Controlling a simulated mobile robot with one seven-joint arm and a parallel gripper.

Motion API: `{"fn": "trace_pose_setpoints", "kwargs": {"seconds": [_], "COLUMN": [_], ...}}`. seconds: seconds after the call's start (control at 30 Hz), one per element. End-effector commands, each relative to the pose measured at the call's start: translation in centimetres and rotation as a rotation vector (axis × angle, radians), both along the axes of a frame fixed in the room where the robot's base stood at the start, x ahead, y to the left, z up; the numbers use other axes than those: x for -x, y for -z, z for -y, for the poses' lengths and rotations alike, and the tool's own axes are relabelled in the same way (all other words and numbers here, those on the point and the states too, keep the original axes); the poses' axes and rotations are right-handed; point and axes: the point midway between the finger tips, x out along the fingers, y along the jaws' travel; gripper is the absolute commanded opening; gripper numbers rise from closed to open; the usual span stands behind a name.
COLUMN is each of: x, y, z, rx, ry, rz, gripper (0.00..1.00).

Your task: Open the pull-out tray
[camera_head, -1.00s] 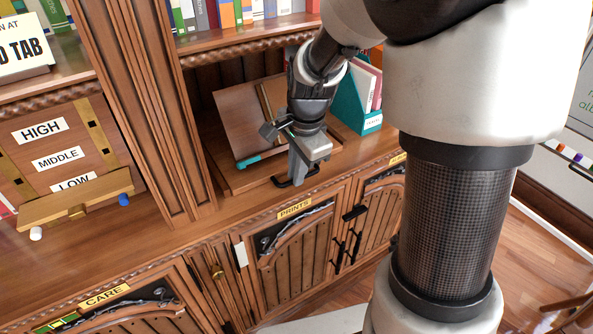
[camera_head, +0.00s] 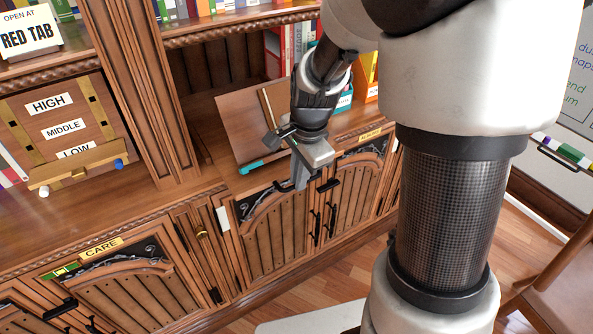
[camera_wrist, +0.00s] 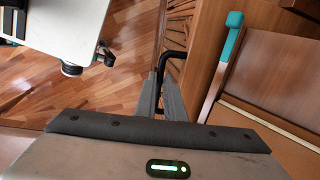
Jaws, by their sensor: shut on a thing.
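The pull-out tray (camera_head: 240,186) is a wooden board at the cabinet alcove, carrying a tilted brown board with a teal end piece (camera_head: 251,167). In the head view its front reaches out past the counter edge and covers the label above the door below. Its black bar handle (camera_wrist: 172,60) shows in the wrist view, between the fingers of my gripper (camera_wrist: 160,82). In the head view my gripper (camera_head: 300,182) points down at the tray's front, shut on the handle, which is mostly hidden there.
Carved cabinet doors (camera_head: 272,232) with black handles stand below the tray. A CARE label (camera_head: 101,248) marks a lower door at left. A HIGH/MIDDLE/LOW panel (camera_head: 62,128) stands on the counter at left. Books and a teal holder (camera_head: 345,98) sit behind my gripper. A chair (camera_head: 555,285) stands at right.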

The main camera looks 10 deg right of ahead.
Motion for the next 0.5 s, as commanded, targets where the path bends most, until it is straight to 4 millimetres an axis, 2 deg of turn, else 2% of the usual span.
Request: {"fn": "trace_pose_setpoints", "kwargs": {"seconds": [0.3,0.5], "x": [2.6,3.2], "y": [-0.1,-0.1], "z": [0.8,1.1], "rx": [-0.001,-0.001], "ry": [0.001,0.000], "rz": [0.002,0.002], "gripper": [0.00,0.00]}}
